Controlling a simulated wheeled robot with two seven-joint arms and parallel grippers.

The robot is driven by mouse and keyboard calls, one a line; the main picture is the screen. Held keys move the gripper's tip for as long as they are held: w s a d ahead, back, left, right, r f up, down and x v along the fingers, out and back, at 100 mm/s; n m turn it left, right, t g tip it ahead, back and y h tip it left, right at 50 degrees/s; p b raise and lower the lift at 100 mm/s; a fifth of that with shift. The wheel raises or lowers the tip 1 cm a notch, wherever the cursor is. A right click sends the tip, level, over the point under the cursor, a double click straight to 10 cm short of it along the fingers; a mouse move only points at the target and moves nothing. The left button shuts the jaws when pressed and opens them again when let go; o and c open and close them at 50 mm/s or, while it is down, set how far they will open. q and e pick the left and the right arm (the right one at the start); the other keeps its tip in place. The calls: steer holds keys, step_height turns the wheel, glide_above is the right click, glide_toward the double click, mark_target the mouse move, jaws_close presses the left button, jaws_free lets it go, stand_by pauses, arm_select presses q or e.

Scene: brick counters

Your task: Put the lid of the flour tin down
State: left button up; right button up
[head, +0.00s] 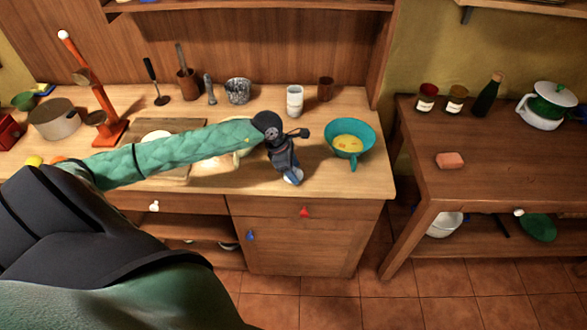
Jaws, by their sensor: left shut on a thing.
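My left arm reaches in from the left across the counter. Its gripper (291,175) points down above the front of the counter, left of the teal bowl. It is shut on a small white and blue thing, most likely the lid; the gripper hides much of it and its shape is unclear. A pale cream round thing (243,154) shows partly behind my forearm; I cannot tell whether it is the flour tin. My right gripper is not in view.
A teal bowl (349,134) with yellow contents stands right of my gripper. Behind are stacked white cups (295,101), a brown cup (326,89) and a speckled pot (238,91). A cutting board (180,125) lies partly under my arm. Bare counter (345,183) shows at the front right.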

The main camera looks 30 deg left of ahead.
arm_select(q)
steer(key=o, duration=1)
steer(key=shift+c, duration=0.2)
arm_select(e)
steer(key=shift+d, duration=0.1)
arm_select(q)
steer(key=shift+r, duration=0.15)
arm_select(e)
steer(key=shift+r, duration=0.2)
arm_select(q)
steer(key=shift+s+a+r+b, duration=0.15)
steer(key=shift+a+r+b, duration=0.15)
steer(key=shift+r, duration=0.25)
steer(key=b+v, duration=0.2)
steer(key=v, duration=0.3)
steer(key=shift+b+v, duration=0.95)
steer(key=shift+v, duration=1.85)
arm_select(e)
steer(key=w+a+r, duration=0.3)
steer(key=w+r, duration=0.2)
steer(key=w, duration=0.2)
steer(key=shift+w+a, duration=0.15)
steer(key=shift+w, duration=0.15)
